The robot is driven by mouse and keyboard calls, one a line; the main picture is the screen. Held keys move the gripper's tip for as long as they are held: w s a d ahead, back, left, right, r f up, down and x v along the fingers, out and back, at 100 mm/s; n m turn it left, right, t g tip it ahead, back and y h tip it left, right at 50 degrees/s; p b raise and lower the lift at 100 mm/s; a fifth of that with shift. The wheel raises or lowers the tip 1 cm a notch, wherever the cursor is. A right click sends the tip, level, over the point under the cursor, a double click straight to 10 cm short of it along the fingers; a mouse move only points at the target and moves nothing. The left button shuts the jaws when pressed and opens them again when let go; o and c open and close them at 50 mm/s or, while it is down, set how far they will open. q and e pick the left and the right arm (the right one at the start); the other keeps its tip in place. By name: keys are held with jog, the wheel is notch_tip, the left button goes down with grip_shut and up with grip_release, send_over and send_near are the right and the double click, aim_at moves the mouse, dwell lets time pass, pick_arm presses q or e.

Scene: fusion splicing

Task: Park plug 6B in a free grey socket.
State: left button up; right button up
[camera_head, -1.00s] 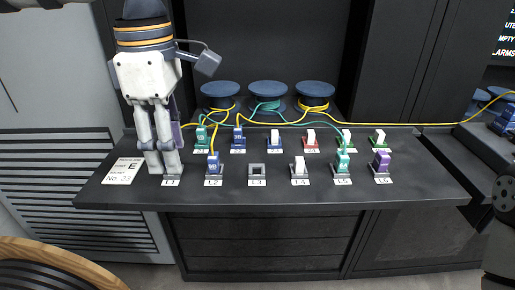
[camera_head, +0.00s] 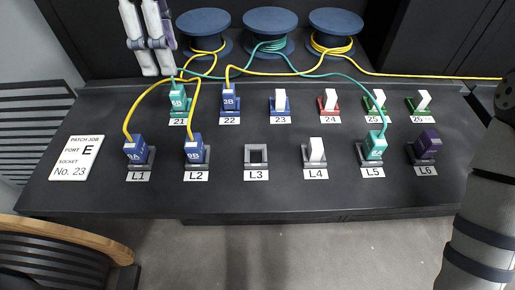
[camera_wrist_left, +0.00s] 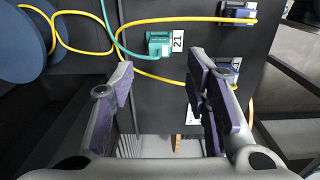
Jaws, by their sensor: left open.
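The green plug (camera_head: 179,98) in socket 21 carries a small label that seems to read 6B; a teal cable leaves it. It also shows in the left wrist view (camera_wrist_left: 158,44). The grey socket L3 (camera_head: 256,157) in the front row is empty. Grey sockets L1 and L2 hold blue plugs (camera_head: 135,149) (camera_head: 194,148), L4 a white one (camera_head: 317,149), L5 a teal one (camera_head: 374,146), L6 a purple one (camera_head: 427,145). My left gripper (camera_head: 157,72) is open and empty, behind and left of the green plug, not touching it. My right gripper is out of view.
Three cable spools (camera_head: 270,24) stand behind the table. Yellow and teal cables arch over the back row. Sockets 22 to 25 hold blue and white plugs. A job card (camera_head: 76,158) lies front left, naming port E, socket 23. The table's front strip is clear.

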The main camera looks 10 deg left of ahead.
aim_at(176, 89)
pick_arm(q)
notch_tip(176, 89, down, 9)
jog(key=shift+w+r, duration=0.1)
jog(key=shift+r, duration=0.05)
dwell(0.4)
jog(key=shift+c, duration=0.3)
dwell(0.5)
grip_shut()
jog(key=shift+r, duration=0.15)
jog(key=shift+r, duration=2.9)
